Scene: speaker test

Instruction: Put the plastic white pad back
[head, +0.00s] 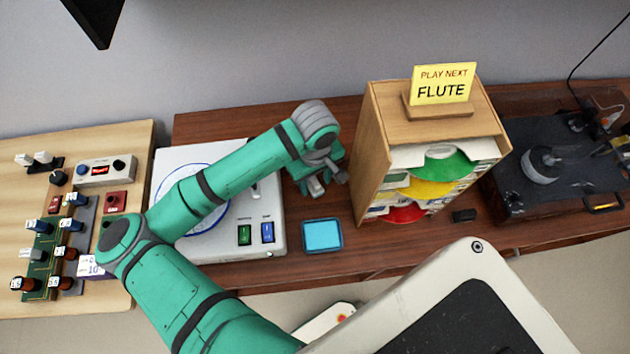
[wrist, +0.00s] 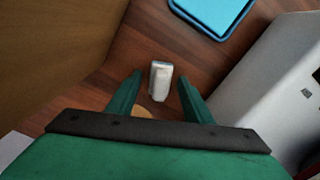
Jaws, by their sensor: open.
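A small white pad (wrist: 160,78) is on the brown wooden table in the wrist view, framed by the two green fingers of my gripper (wrist: 158,84). The fingers are spread, with visible space on both sides of the pad, and they do not grip it. In the head view my gripper (head: 318,184) points down at the table, between the white player and the wooden rack. There the pad is mostly hidden by my gripper. A blue shallow tray (head: 322,236) lies in front of my gripper and looks empty; it also shows in the wrist view (wrist: 216,10).
The white player (head: 207,241) with green and blue buttons stands left of my gripper. The wooden rack (head: 367,160) with coloured sleeves and a "PLAY NEXT FLUTE" sign (head: 442,86) stands close on the right. A black device (head: 560,170) is far right; a control board (head: 45,250) is far left.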

